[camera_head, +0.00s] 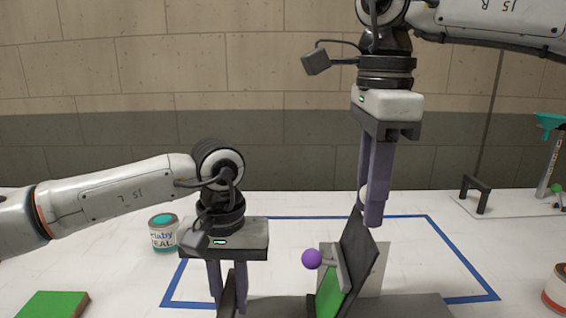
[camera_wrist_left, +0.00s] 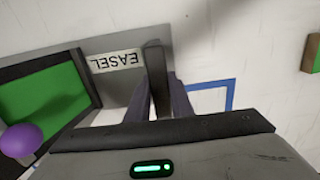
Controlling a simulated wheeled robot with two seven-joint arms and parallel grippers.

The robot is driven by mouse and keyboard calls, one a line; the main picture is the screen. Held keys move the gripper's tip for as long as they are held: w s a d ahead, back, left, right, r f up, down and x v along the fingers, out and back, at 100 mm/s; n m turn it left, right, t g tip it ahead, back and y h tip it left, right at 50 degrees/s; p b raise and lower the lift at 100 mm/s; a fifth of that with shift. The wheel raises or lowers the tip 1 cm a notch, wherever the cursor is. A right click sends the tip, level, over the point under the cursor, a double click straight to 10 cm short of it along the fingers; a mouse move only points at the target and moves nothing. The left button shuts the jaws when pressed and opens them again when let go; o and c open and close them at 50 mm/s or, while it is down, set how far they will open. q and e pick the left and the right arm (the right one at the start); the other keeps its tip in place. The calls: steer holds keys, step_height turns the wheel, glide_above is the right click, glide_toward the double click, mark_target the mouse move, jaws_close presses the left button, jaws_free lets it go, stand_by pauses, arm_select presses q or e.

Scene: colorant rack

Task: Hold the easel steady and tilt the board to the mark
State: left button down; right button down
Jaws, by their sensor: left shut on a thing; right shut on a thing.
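The easel has a grey base (camera_head: 400,306) at the bottom of the head view, with an "EASEL" label (camera_wrist_left: 115,61) in the left wrist view. My left gripper (camera_head: 228,300) is shut on its dark upright grip (camera_wrist_left: 154,75), fingers on both sides. The dark board (camera_head: 358,250) stands tilted on the base. A purple ball (camera_head: 312,259) sticks out to the left.
Blue tape (camera_head: 300,218) outlines a rectangle around the easel. A paint can (camera_head: 163,234) and green block (camera_head: 50,304) stand left. Another can (camera_head: 556,291) is at the right edge. A dark bracket (camera_head: 475,192) and teal-topped stand (camera_head: 550,150) are at the back right.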

steer(key=shift+d, duration=0.15)
stand_by(0.3)
arm_select(q)
steer(key=shift+a, duration=0.1)
arm_select(e)
steer(key=shift+d+f, duration=0.15)
steer(key=shift+d, duration=0.35)
steer(key=shift+d+f, duration=0.15)
steer(key=shift+d, duration=0.55)
arm_select(q)
steer(key=shift+w+a, duration=0.1)
arm_select(e)
steer(key=shift+d+f, duration=0.35)
steer(key=shift+d, duration=0.45)
steer(key=shift+d, duration=0.15)
steer(key=shift+d+f, duration=0.35)
steer(key=shift+d, duration=0.4)
